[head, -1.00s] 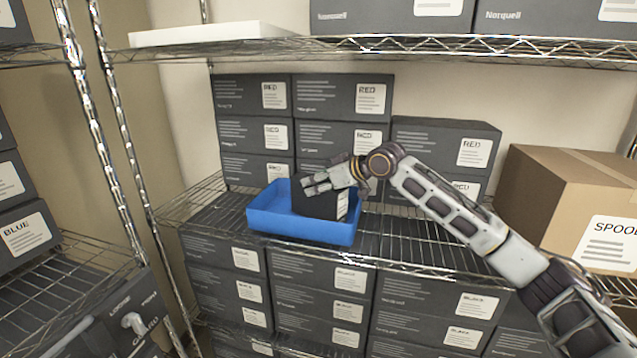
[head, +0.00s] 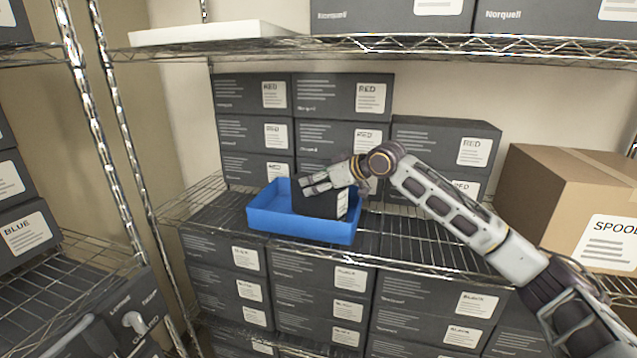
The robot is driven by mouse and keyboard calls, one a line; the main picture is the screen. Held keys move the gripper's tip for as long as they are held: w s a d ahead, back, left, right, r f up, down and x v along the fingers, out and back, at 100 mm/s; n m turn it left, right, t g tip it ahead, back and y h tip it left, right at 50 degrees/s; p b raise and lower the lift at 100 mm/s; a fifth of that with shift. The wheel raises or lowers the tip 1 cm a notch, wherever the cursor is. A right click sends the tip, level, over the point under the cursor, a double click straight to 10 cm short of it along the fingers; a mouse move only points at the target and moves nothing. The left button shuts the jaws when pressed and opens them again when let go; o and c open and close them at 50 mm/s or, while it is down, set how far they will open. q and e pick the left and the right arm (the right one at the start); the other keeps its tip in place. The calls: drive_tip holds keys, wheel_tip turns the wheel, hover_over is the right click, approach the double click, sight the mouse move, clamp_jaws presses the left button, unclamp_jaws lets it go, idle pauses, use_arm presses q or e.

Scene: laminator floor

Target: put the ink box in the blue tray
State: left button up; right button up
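The blue tray (head: 300,228) sits on the wire shelf in the middle of the head view. A dark ink box (head: 318,206) with a white label on its right side is inside the tray's outline, slightly tilted. Its lower part is hidden behind the tray's front wall, so I cannot tell whether it touches the floor. My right gripper (head: 318,183) reaches in from the right, its fingers at the top of the box, and appears shut on it.
Stacked dark boxes labelled RED (head: 342,112) stand behind the tray. A cardboard SPOOL box (head: 570,200) is at the right. An upper wire shelf (head: 400,45) hangs above, and boxes labelled BLACK (head: 320,290) fill the level below.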

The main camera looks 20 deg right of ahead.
use_arm(q)
drive_tip(key=shift+w+a+f+b, duration=0.15)
drive_tip(key=shift+a+f+b, duration=0.25)
drive_tip(key=shift+a+b, duration=0.1)
drive_tip(key=shift+w+a+f+b, duration=0.15)
drive_tip(key=shift+a+f+b, duration=0.25)
drive_tip(key=shift+a, duration=0.1)
use_arm(e)
drive_tip(key=v, duration=1.2)
drive_tip(key=shift+f, duration=0.2)
